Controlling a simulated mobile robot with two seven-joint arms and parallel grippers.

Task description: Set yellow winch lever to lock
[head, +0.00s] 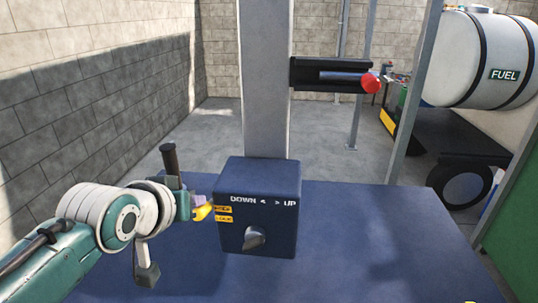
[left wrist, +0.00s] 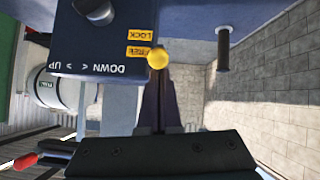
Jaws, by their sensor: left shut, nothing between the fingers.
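The yellow winch lever (head: 203,212) shows as a yellow knob at the left side of the dark blue control box (head: 270,200). In the left wrist view its round knob (left wrist: 157,58) is beside the yellow FREE label (left wrist: 147,51), with the LOCK label (left wrist: 140,34) farther off. My left gripper (head: 198,207) is at the knob, its fingers shut with nothing between them. In the left wrist view the fingertips (left wrist: 161,72) end right at the knob; I cannot tell whether they touch. The lever's arm is hidden. My right gripper is not in view.
A black upright handle (head: 170,160) stands close behind my left gripper. A grey rotary knob (head: 254,238) is on the box front. A grey post (head: 266,80) carries a black arm with a red end (head: 371,84). The blue surface (head: 370,240) right of the box is clear.

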